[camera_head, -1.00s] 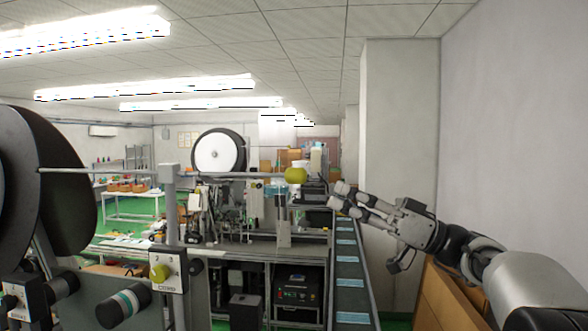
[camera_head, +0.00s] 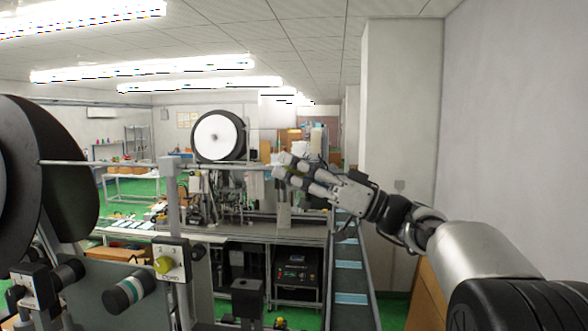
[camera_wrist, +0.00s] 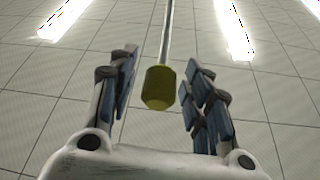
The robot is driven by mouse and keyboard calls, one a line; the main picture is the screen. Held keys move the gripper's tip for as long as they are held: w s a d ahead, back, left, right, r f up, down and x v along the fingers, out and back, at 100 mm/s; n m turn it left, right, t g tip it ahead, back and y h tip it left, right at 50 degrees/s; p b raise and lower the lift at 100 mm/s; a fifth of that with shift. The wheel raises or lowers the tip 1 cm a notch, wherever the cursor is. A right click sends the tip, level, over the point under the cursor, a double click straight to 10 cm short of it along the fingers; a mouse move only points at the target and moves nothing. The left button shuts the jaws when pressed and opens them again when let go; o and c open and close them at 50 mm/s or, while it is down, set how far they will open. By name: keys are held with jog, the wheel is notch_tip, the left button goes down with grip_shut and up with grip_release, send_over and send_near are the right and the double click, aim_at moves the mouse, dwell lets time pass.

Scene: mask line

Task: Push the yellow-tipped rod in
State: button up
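The grey rod (camera_head: 110,164) runs level across the head view from the large black reel on the left, past an upright post, to my gripper. My gripper (camera_head: 281,167) is open, with one finger on each side of the tip. Gaps show on both sides in the wrist view (camera_wrist: 158,62), so the fingers look apart from the tip. The palm lies behind the tip's end.
A grey post (camera_head: 171,200) carries the rod. A conveyor (camera_head: 350,270) runs beneath my arm, and a pale wall column (camera_head: 395,110) stands to the right. A machine with a white-and-black reel (camera_head: 218,136) is behind.

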grip_shut()
dwell(0.3)
jog(key=shift+a, duration=0.15)
